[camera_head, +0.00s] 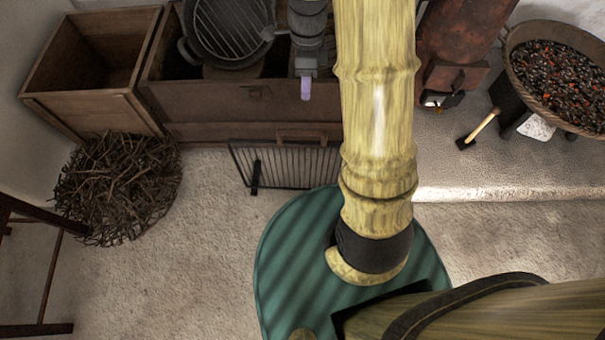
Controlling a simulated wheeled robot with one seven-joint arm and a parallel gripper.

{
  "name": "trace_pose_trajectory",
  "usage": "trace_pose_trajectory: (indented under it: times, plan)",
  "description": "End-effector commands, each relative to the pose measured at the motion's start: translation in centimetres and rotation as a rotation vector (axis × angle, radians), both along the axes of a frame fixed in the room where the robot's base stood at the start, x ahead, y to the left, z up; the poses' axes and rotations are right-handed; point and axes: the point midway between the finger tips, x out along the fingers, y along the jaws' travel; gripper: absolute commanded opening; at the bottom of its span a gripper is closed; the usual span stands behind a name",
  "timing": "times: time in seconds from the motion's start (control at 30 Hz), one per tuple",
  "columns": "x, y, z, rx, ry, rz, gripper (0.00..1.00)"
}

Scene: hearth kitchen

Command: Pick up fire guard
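The fire guard (290,165) is a dark, low, wide panel of thin upright bars in a frame. It stands on the pale floor in front of a wooden chest, near the middle of the view. A dark foot (254,178) shows at its left part. My yellowish arm passes close to its right end and may hide some of it. My gripper does not show in this view, so its place relative to the guard cannot be told.
Behind the guard stands the wooden chest (200,100) with a grill pan (232,30). Left are an open wooden box (85,60) and a twig pile (118,188). Right, a raised hearth holds a hammer (478,130) and a pan of coals (560,70).

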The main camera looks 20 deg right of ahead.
Motion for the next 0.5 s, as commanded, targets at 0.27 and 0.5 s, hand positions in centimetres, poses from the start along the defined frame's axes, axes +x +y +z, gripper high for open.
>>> trace_pose_trajectory:
  times: [0.27,0.5]
  plan:
    - [0.1,0.2,-0.1,-0.004,0.008,-0.026,0.39]
    - [-0.1,0.2,-1.6,-0.003,0.010,-0.025,0.39]
